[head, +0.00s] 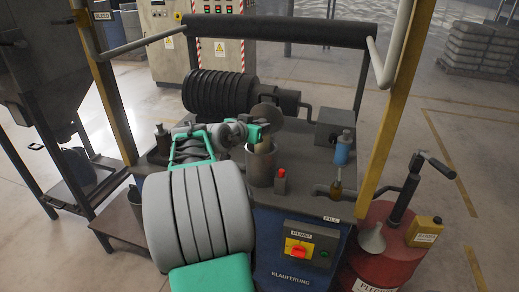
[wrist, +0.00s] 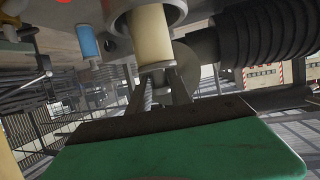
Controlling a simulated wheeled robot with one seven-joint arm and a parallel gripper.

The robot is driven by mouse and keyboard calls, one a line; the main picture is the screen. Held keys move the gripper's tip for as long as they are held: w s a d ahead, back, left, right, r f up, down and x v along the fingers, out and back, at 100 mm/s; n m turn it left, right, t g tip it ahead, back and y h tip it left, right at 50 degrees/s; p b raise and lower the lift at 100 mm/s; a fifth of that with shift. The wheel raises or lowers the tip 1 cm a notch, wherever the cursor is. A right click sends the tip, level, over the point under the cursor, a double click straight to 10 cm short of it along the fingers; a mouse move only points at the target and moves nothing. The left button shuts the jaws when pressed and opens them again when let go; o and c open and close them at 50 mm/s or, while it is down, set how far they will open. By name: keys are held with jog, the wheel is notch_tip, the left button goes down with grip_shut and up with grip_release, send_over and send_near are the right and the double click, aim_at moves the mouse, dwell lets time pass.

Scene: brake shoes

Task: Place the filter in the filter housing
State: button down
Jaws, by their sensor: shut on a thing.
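A cream cylindrical filter (wrist: 150,38) is held in my gripper (wrist: 160,95), whose fingers are shut on its near end. In the head view my gripper (head: 254,128) is directly above the filter housing (head: 260,167), an open grey cylinder standing on the dark bench top. In the wrist view the filter's far end overlaps the mouth of the housing (wrist: 177,10), with the grey rim curving around it. How far the filter's end reaches inside is hidden.
A red-topped block (head: 280,181) stands just right of the housing. A black ribbed cylinder (head: 219,91) and a round grey disc (head: 266,114) are behind. A dark bar spans above the bench.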

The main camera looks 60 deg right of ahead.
aim_at(258, 146)
notch_tip(258, 146, down, 8)
jog(key=shift+r, duration=0.1)
jog(key=c, duration=1.2)
grip_release()
jog(key=shift+r+p, duration=0.2)
jog(key=shift+p, duration=0.25)
jog(key=b+v, duration=0.2)
jog(key=v, duration=1)
jog(key=w+a+f+n+t+y, duration=0.2)
jog(key=w+a+f+n+y, duration=0.15)
jog(key=w+a, duration=0.45)
jog(key=w+a+f+n+t+y, duration=0.3)
jog(key=w+a+n, duration=0.1)
jog(key=a, duration=0.8)
jog(key=s+a+f+n+y, duration=0.1)
jog(key=s+a+n+y, duration=0.1)
jog(key=a, duration=0.6)
jog(key=s+a+f+n+g+y, duration=0.1)
jog(key=s+a+n+y, duration=0.1)
jog(key=a+n, duration=0.3)
jog(key=s+a+f+n+y, duration=0.2)
jog(key=a+n+y, duration=0.1)
jog(key=a, duration=0.9)
jog(key=shift+s+n+y, duration=0.25)
jog(key=shift+n, duration=0.3)
